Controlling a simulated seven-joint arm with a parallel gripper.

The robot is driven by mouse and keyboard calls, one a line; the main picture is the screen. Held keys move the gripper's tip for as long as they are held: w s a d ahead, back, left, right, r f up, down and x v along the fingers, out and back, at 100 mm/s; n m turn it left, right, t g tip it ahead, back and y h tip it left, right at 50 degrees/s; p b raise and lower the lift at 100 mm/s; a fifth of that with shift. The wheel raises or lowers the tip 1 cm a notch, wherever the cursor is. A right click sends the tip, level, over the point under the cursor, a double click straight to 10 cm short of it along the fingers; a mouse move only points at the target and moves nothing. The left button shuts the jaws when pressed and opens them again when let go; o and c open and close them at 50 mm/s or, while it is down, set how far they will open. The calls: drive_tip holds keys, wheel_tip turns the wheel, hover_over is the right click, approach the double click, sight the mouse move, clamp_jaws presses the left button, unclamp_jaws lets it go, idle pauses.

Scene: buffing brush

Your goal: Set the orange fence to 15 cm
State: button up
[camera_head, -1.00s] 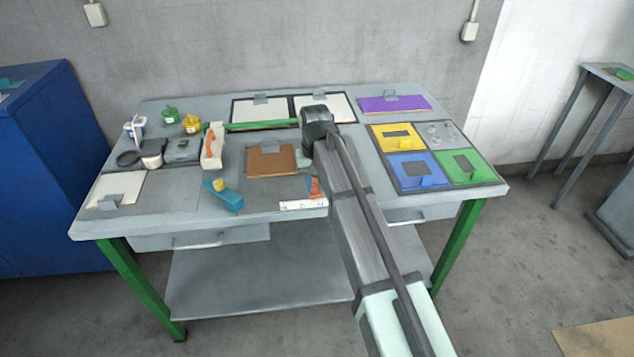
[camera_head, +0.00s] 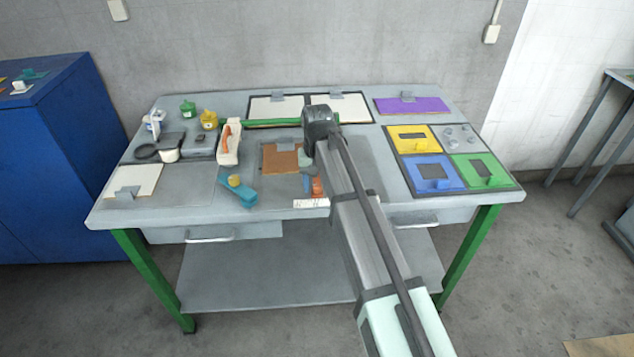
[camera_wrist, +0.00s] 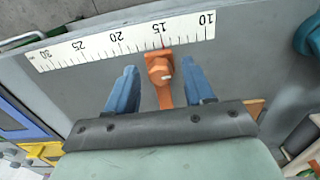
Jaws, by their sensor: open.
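The orange fence (camera_wrist: 163,72) stands at the edge of a white ruler strip (camera_wrist: 125,40) in the wrist view. Its end meets the scale close to the 15 mark. The ruler numbers run from 10 at the right to 30 at the left. My gripper (camera_wrist: 159,80) is open, with one blue finger on each side of the fence and visible gaps to it. In the head view, the fence (camera_head: 318,187) and ruler (camera_head: 309,203) show near the bench's front edge, partly hidden by my arm.
A brown board (camera_head: 281,157) lies behind the fence. A teal block (camera_head: 238,194) and a white tool with an orange handle (camera_head: 229,145) stand to the left. Yellow (camera_head: 412,134), blue and green plates lie to the right.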

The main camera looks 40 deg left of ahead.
wheel_tip(320, 180, up, 14)
idle(0.6)
drive_tip(key=shift+f, duration=0.15)
idle(0.4)
